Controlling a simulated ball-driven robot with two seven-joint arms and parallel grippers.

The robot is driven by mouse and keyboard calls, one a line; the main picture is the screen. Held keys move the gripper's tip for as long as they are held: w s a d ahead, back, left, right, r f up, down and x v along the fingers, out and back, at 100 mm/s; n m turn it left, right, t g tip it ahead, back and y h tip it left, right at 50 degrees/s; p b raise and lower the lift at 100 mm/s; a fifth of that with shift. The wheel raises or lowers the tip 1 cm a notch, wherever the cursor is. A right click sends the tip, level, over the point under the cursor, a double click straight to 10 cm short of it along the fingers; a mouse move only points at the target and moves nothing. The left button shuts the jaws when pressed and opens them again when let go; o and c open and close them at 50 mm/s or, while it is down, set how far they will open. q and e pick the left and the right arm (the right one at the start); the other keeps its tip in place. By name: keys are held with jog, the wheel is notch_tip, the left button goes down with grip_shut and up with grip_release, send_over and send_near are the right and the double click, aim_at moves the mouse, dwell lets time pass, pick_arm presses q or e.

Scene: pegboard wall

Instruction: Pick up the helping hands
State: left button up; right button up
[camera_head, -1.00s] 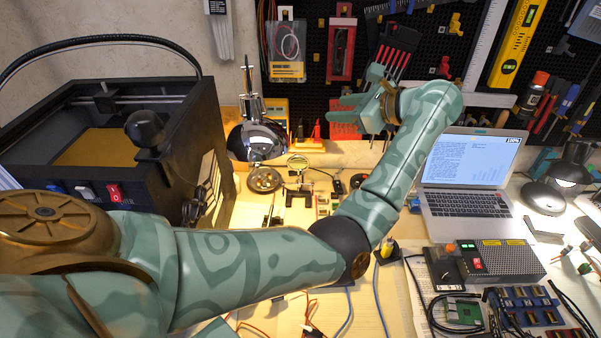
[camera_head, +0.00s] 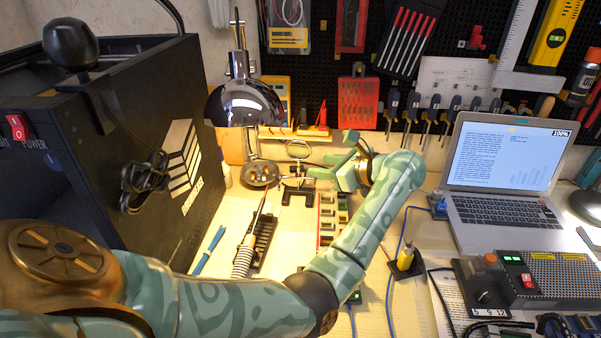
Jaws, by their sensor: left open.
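The helping hands (camera_head: 299,174) stand on the workbench near the back, under the lamp. They have a dark base and a round magnifier ring on top. My left gripper (camera_head: 332,166) is just to their right, with its fingers open and pointing left toward them. A gap seems to lie between the fingers and the stand; the exact depth is hard to tell. Nothing is between the fingers. My right gripper is not in view.
A chrome desk lamp (camera_head: 245,105) stands behind and left of the helping hands. A soldering iron stand (camera_head: 263,235) is in front. A black 3D printer (camera_head: 120,140) fills the left. A laptop (camera_head: 495,180) and a power supply (camera_head: 555,280) are at right.

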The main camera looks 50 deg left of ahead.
aim_at(300, 173)
pick_arm(q)
jog(key=b+x, duration=0.1)
jog(key=x, duration=0.5)
jog(key=w+b+x, duration=0.1)
jog(key=x, duration=0.1)
jog(key=shift+s+a+f+b, duration=0.1)
jog(key=shift+a+f+b, duration=0.15)
jog(key=shift+a+b, duration=0.1)
jog(key=shift+a+f, duration=0.1)
jog(key=shift+a, duration=0.45)
jog(key=shift+s, duration=0.1)
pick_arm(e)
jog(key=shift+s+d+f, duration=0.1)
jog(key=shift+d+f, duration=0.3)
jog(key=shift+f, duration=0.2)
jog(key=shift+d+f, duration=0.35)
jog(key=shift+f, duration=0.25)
pick_arm(q)
grip_shut()
jog(key=shift+r, duration=0.25)
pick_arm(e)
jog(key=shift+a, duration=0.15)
